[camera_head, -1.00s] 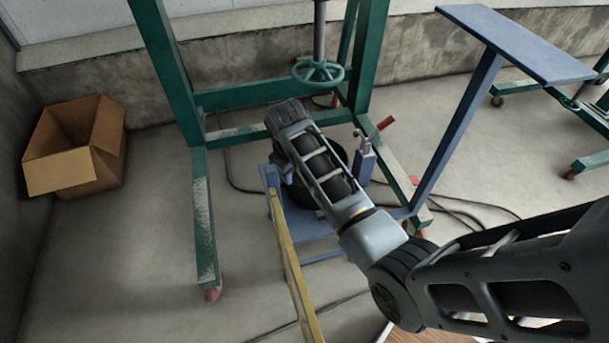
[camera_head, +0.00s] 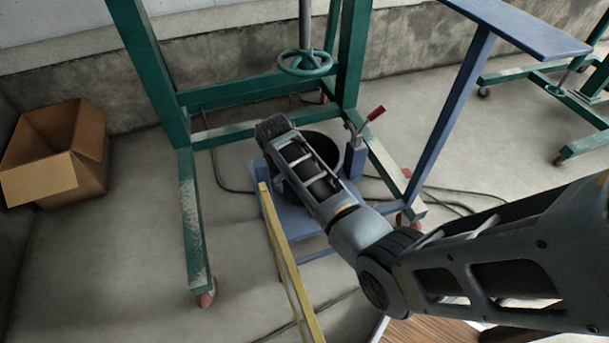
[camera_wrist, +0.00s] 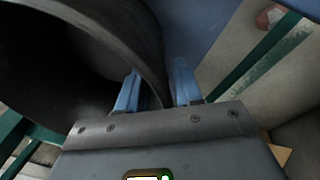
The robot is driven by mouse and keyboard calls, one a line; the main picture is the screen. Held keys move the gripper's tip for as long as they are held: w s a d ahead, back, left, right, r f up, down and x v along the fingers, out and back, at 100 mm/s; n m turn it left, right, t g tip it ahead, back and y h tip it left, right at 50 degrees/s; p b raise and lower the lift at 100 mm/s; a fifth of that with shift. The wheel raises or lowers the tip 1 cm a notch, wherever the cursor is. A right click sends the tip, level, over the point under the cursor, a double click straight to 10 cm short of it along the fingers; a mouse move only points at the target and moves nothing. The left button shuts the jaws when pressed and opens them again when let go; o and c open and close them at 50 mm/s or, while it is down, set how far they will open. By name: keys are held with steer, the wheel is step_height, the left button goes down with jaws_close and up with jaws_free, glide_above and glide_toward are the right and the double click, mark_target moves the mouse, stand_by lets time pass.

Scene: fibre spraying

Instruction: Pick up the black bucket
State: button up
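The black bucket (camera_head: 324,147) stands on a low blue stand (camera_head: 293,216) inside the green frame. My arm covers much of it in the head view. In the wrist view the bucket (camera_wrist: 146,38) fills the upper left, with its curved wall running down between the two blue fingers of my gripper (camera_wrist: 156,88). The left finger is on the inner side of the wall and the right finger is outside it. The fingers are apart, and a narrow gap shows between the wall and the right finger. The fingertips are hidden in the head view.
The green frame (camera_head: 190,215) with a handwheel (camera_head: 305,62) surrounds the stand. A red-handled clamp (camera_head: 357,140) is beside the bucket. A yellow bar (camera_head: 290,270) runs toward me. A blue table (camera_head: 520,28) is at right, a cardboard box (camera_head: 55,155) at left. Cables cross the floor.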

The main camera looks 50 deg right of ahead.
steer(key=shift+r, duration=0.1)
jaws_close()
stand_by(1.2)
steer(key=shift+r, duration=0.1)
